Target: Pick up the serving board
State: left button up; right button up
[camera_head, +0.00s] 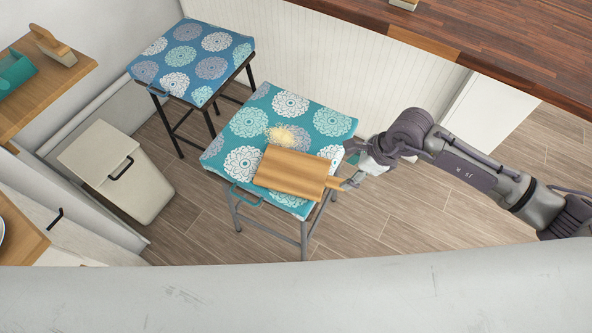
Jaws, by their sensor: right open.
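The serving board (290,171) is a light wooden board with a short handle at its right end. It lies flat on the teal patterned cushion of a stool (245,128), near the front right edge. Its handle (340,184) sticks out past the cushion edge. My right gripper (352,172) comes in from the right and is open at the handle. One finger is close to the handle; I cannot tell whether it touches. My left gripper is not in view.
A round beige item (287,135) lies on the cushion just behind the board. A second stool (190,60) with a blue cushion stands behind left. A cream bin (116,170) stands at the left. A dark wooden counter (500,45) runs along the upper right. Floor is clear right of the stool.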

aim_at(335, 181)
jog(key=x, duration=0.2)
jog(key=shift+a+f, duration=0.15)
jog(key=shift+f, duration=0.2)
jog(key=x, duration=0.5)
jog(key=shift+w+d+f+p, duration=0.15)
jog(key=shift+w+d+p, duration=0.15)
jog(key=shift+d+p, duration=0.1)
jog(key=shift+a, duration=0.1)
grip_shut()
